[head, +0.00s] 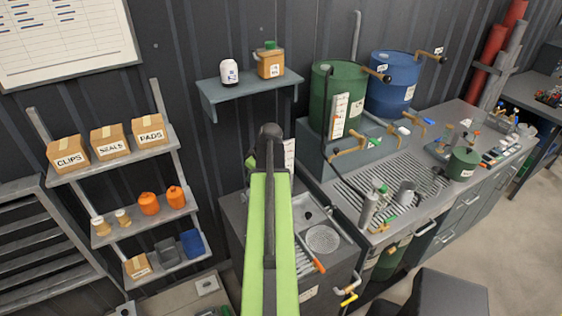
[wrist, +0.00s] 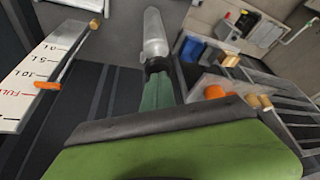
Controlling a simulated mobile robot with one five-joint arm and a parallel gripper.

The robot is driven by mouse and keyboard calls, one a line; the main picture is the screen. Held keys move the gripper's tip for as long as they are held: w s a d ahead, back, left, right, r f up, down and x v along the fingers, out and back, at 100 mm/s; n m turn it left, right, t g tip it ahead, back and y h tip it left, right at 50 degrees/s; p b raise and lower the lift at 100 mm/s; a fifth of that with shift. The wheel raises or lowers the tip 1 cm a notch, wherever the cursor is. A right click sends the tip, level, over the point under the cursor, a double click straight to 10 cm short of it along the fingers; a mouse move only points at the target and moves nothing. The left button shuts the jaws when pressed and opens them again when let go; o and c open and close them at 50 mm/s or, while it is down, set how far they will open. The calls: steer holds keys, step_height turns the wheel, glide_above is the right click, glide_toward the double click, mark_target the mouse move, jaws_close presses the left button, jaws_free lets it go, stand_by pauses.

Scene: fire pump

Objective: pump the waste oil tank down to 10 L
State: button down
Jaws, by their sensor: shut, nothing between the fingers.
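A white scale board (wrist: 40,75) marked FULL, 10 L and 5 L shows tilted in the wrist view. A narrow white strip (head: 289,153) stands behind the grey cabinet (head: 235,215) in the head view.
A green drum (head: 322,90) with a scale and a blue drum (head: 394,85) stand on the bench at right. An orange-gripped lever (head: 318,265) and a yellow-ended handle (head: 349,297) are at the cabinet. Shelves with boxes (head: 108,138) stand left.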

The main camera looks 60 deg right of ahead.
steer(key=shift+f+b, duration=1.7)
steer(key=shift+f, duration=0.15)
steer(key=shift+r, duration=0.1)
step_height(320, 180, up, 6)
steer(key=p, duration=0.6)
steer(key=shift+r, duration=0.15)
